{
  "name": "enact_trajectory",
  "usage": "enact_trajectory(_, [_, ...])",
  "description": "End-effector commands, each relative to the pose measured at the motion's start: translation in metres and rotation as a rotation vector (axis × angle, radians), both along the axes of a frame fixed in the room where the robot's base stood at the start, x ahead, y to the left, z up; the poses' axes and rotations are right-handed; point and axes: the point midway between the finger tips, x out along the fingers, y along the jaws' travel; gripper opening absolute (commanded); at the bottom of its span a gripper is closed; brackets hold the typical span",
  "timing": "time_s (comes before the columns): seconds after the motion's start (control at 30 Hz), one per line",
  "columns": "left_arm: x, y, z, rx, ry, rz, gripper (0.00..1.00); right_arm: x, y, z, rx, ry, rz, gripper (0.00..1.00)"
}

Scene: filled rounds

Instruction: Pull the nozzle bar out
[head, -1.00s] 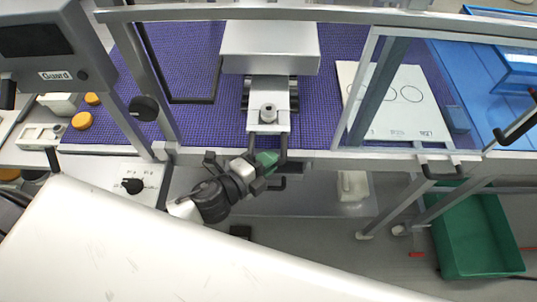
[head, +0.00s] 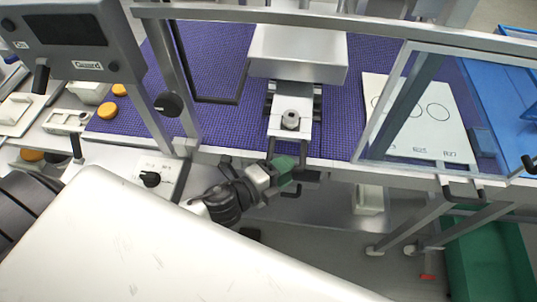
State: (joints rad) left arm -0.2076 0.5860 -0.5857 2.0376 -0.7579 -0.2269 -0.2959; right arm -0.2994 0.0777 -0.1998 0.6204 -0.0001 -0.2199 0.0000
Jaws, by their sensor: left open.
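The nozzle bar (head: 290,133) is a pale metal slide with a round grey knob on top, in the head view. It sticks out toward me from under a silver housing (head: 298,55), over the front edge of the purple mesh belt. Dark handle prongs show at its near end. My left gripper (head: 292,173), with a green part, is open at these prongs, just below the bar's front end. I cannot tell whether its fingers touch the handle or surround it. My right gripper is not in view.
A metal frame with a clear panel (head: 424,100) stands to the right, over a white sheet (head: 420,120) with circles. A control box (head: 75,40) is at the upper left. A knob panel (head: 155,180) is left of my gripper. A green bin (head: 490,260) sits at the lower right.

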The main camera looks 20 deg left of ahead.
Motion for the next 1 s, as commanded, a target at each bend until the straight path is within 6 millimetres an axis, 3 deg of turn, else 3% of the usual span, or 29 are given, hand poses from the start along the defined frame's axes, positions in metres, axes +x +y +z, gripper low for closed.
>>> enact_trajectory(0.3, [-0.051, 0.028, 0.003, 0.002, 0.004, -0.001, 0.42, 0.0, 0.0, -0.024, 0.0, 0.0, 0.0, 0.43])
enact_trajectory(0.5, [-0.075, 0.042, 0.009, 0.002, 0.003, -0.001, 0.42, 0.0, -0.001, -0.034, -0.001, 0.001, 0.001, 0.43])
enact_trajectory(1.0, [-0.088, 0.049, 0.015, 0.002, 0.0, -0.001, 0.42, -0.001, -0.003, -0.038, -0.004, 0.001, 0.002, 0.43])
